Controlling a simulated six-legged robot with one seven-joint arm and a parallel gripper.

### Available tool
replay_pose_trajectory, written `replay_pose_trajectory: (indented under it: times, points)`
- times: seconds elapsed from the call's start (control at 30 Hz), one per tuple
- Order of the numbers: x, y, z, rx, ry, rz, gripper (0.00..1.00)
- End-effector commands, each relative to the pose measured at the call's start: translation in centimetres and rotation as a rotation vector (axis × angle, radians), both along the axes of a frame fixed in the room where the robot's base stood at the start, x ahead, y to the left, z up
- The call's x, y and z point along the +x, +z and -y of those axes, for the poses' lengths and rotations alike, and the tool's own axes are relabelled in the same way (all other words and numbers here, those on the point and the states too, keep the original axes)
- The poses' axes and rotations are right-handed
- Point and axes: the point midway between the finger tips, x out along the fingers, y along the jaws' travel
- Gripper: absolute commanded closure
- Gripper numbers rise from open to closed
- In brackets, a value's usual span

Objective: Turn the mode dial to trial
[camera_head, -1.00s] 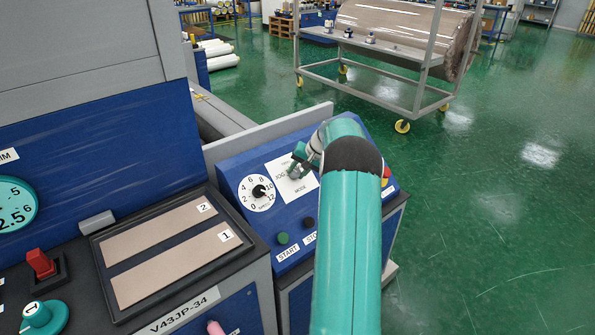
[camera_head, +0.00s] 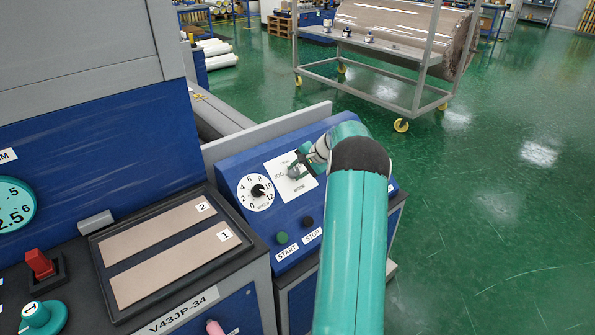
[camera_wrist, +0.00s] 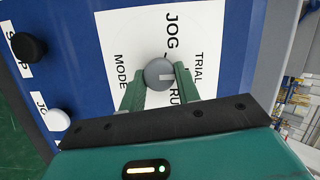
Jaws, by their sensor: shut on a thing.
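The mode dial (camera_wrist: 158,73) is a round grey knob on a white label plate. Its pale mark faces the TRIAL word (camera_wrist: 199,68) in the wrist view. JOG (camera_wrist: 172,32) is printed above the knob there, and RUN is partly hidden by a finger. My gripper (camera_wrist: 161,76) is shut on the dial, with a green finger on either side. In the head view my gripper (camera_head: 305,162) reaches the plate from the right, and the dial (camera_head: 293,172) is partly hidden.
The sloped blue panel also carries a numbered speed dial (camera_head: 256,192), a green start button (camera_head: 282,238) and a black stop button (camera_head: 307,221). A wheeled cart (camera_head: 375,95) stands behind. The green floor at right is open.

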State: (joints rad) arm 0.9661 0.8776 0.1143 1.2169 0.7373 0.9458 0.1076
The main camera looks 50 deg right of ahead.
Motion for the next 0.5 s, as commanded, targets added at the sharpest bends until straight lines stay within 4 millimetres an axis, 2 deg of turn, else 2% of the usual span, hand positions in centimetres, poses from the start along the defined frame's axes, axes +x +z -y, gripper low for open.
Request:
replay_pose_trajectory:
  times: [0.27,0.3,0.37,0.5]
  points:
    - [-0.03,0.04,0.0,-0.001,0.001,-0.001,0.91]
    - [-0.03,0.04,0.0,-0.001,0.001,-0.001,0.6]
    - [-0.03,0.04,0.0,-0.001,0.001,-0.001,0.48]
    - [-0.03,0.02,0.01,-0.001,0.001,-0.001,0.46]
